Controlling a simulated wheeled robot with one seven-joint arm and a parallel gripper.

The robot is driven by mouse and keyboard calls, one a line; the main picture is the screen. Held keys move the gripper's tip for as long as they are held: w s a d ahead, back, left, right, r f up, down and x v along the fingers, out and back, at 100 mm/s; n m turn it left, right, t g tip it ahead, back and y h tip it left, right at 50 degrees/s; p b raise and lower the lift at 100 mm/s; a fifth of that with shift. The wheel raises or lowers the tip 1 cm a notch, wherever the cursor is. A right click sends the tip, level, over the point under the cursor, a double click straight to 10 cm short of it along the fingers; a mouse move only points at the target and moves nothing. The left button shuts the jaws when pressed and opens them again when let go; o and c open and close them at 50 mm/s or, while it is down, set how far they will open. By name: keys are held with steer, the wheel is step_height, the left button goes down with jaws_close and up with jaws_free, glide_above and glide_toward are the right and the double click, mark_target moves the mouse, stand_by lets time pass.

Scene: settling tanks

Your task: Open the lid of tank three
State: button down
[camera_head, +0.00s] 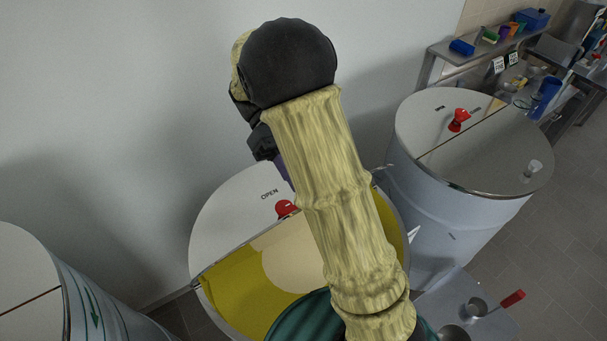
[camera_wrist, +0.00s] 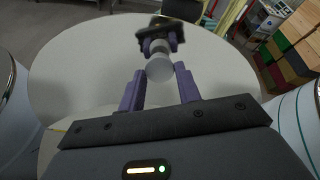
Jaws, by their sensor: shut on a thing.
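The middle tank stands below my arm, with a pale lid half (camera_head: 232,205) marked OPEN and a red knob (camera_head: 286,208). In front of its straight edge, mustard yellow and a round beige area (camera_head: 290,262) show; I cannot tell how much is tank inside and how much lid underside. No tank number is readable. In the head view the purple fingers (camera_head: 284,172) are partly hidden behind my arm.
A closed tank (camera_head: 455,185) with a red knob stands to the right, another tank (camera_head: 25,270) to the left. A tray with a red-handled tool (camera_head: 510,300) sits at lower right. Shelves with coloured items (camera_head: 490,45) stand at the far right. A wall is behind.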

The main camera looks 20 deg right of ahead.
steer(key=shift+w, duration=0.1)
steer(key=c, duration=1)
jaws_free()
steer(key=shift+d, duration=0.1)
steer(key=shift+c, duration=0.2)
